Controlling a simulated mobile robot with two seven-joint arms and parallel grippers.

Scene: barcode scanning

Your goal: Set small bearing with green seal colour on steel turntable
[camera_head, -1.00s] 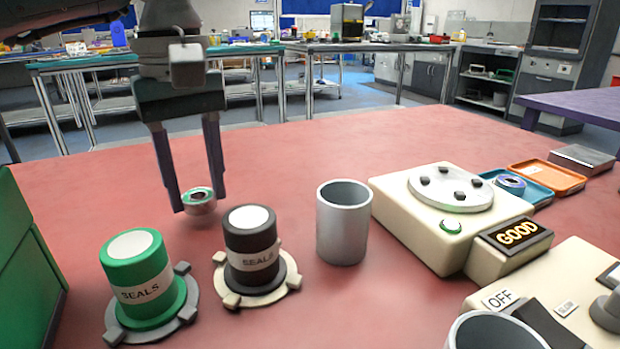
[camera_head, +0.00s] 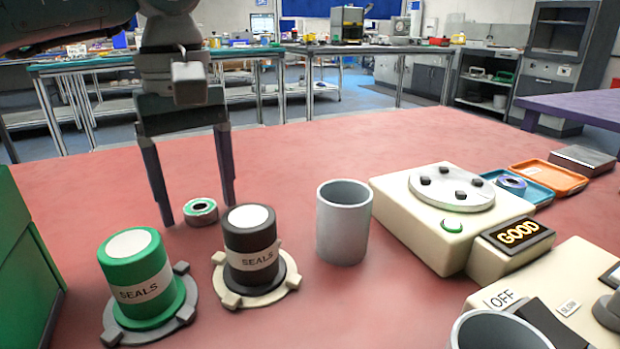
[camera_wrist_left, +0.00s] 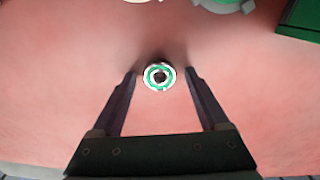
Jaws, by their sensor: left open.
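The small bearing (camera_head: 200,216) with a green seal lies flat on the red table, left of the middle in the head view. Its green ring also shows in the left wrist view (camera_wrist_left: 149,78). My left gripper (camera_head: 199,211) points down and is open, one finger on each side of the bearing with a gap to both. The steel turntable (camera_head: 452,196) is a round disc with several dark pads on a cream machine at the right, and carries no bearing. My right gripper is out of view.
A green SEALS pot (camera_head: 140,270) and a black SEALS pot (camera_head: 251,245) stand in front of the bearing. A grey cup (camera_head: 343,225) stands between them and the machine. A blue tray (camera_head: 535,193) holds another bearing; an orange tray (camera_head: 550,177) lies beyond. A GOOD display (camera_head: 517,233) fronts the machine.

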